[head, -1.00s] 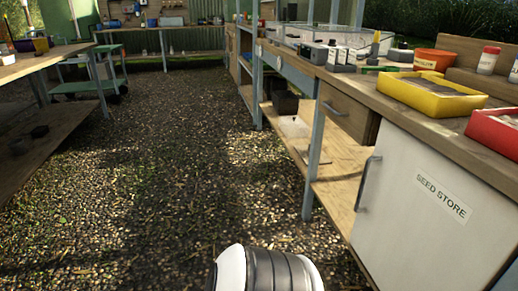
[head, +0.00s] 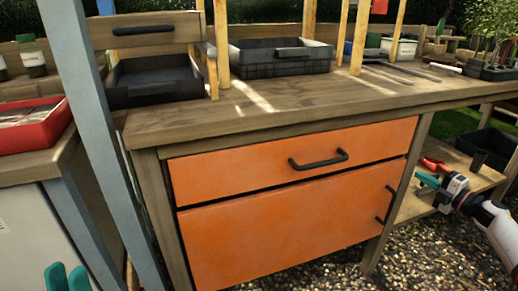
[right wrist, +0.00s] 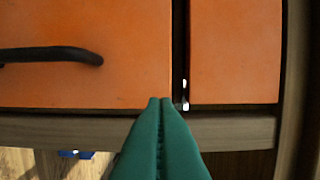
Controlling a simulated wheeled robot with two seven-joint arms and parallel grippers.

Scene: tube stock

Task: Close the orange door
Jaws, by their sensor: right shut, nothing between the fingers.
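The orange door (head: 285,235) is the lower front panel of a wooden bench unit, with a black handle (head: 389,205) near its right edge. It looks flush or nearly flush with the frame; a small gap cannot be ruled out. In the right wrist view the door (right wrist: 90,85) shows with its handle (right wrist: 50,55). My right gripper (head: 428,183) is right of the door, its green fingers (right wrist: 160,100) together and empty, tips near the door's edge by the drawer gap. Whether they touch it is unclear. My left gripper (head: 68,278) is low at left, fingers apart and empty.
An orange drawer (head: 290,155) sits above the door, with a dark gap between. Black trays (head: 280,57) stand on the bench top. A blue-grey post (head: 100,130) rises at left. A low shelf (head: 440,210) with red-handled tools is at right; gravel lies below.

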